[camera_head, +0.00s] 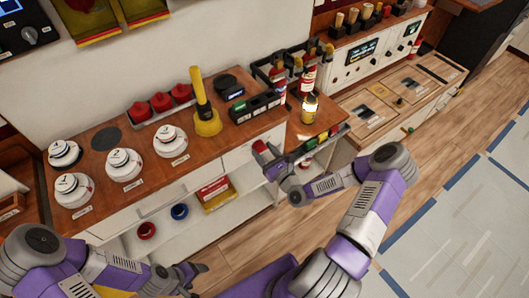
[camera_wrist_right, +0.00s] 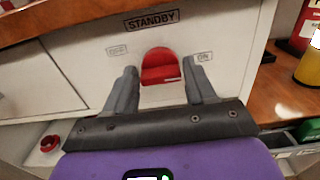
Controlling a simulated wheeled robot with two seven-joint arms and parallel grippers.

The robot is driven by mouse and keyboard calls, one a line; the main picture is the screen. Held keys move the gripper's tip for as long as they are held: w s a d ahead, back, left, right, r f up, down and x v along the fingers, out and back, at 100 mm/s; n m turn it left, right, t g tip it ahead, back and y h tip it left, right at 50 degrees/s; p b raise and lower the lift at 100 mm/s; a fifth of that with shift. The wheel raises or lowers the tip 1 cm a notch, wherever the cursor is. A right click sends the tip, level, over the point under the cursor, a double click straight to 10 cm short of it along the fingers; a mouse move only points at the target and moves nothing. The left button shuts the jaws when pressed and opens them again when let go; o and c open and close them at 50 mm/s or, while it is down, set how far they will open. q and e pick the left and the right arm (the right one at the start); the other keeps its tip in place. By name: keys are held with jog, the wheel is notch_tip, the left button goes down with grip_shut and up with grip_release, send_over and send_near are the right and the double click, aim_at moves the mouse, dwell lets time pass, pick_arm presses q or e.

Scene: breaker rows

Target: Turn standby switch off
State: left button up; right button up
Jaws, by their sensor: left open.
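The standby switch (camera_wrist_right: 161,66) is a red lever or rocker on a white cabinet front in the right wrist view. The STANDBY label (camera_wrist_right: 151,20) is above it, with OFF at its left and ON at its right. The switch looks roughly central, and I cannot tell its exact setting. My right gripper (camera_wrist_right: 162,86) is open, with one finger on each side of the switch's lower part; contact is not clear. In the head view the right gripper (camera_head: 268,158) is at the cabinet front below the counter edge. My left gripper (camera_head: 190,277) is open and empty, low at the bottom.
The wooden counter (camera_head: 95,150) holds white round detectors, a yellow handled tool (camera_head: 206,105) and red items. Bottles (camera_head: 309,106) stand at its right end. Open shelves below hold a red bowl (camera_head: 146,230) and a blue bowl (camera_head: 179,211). Wooden floor is clear at right.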

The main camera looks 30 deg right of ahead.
jog(key=c, duration=0.6)
jog(key=shift+n, duration=0.4)
jog(key=n, duration=0.2)
jog(key=shift+a+n, duration=0.1)
jog(key=shift+n, duration=0.3)
jog(key=n, duration=0.3)
jog(key=shift+f+n, duration=0.1)
jog(key=shift+n, duration=0.3)
jog(key=n, duration=0.5)
jog(key=shift+a+f+b, duration=0.1)
jog(key=shift+a+b, duration=0.05)
jog(key=shift+b, duration=0.2)
jog(key=n, duration=0.5)
jog(key=shift+f+b, duration=0.1)
jog(key=shift+b, duration=0.3)
jog(key=shift+n, duration=0.4)
jog(key=o, duration=1)
